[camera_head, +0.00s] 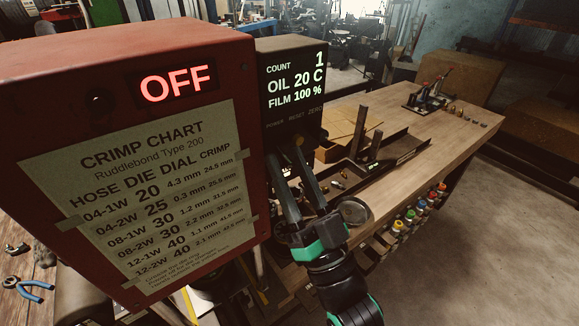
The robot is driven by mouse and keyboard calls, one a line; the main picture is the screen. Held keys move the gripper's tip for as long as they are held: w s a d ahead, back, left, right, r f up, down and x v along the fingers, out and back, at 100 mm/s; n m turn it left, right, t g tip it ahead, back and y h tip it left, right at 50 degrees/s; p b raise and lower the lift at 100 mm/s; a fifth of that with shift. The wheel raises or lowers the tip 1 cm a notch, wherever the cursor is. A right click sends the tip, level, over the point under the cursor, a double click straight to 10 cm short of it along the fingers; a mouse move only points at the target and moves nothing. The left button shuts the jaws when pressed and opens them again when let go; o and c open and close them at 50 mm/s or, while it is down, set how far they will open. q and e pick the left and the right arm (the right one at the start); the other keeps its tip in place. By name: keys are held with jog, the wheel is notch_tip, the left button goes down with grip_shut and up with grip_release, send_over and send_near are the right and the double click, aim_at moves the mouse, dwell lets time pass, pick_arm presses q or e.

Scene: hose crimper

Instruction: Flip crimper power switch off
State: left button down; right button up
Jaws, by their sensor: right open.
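The red crimper housing (50,60) fills the left side, with a lit red "OFF" display (178,83) and a crimp chart (155,195). Beside it, the dark control panel (292,85) shows count 1, oil 20 C and film 100 %. Small labels POWER, RESET and ZERO run along its lower part. My right gripper (288,150) is open, its two dark fingers reaching up to the panel just below these labels. I cannot tell whether the fingertips touch the panel. The power switch itself cannot be made out; the fingers cover the area below its label. My left gripper is not in view.
A long wooden workbench (440,135) runs to the back right with a small clamp-like tool (428,95) on it. A dark tray (395,150) and a round dish (354,211) lie near my right gripper. Colored bottles (421,205) hang along the bench's front. Blue-handled pliers (25,288) lie lower left.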

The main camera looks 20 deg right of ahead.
jog(key=b+v, duration=0.2)
jog(key=v, duration=0.9)
jog(key=shift+s+f+b, duration=0.15)
jog(key=shift+s+b, duration=0.15)
jog(key=shift+d, duration=0.15)
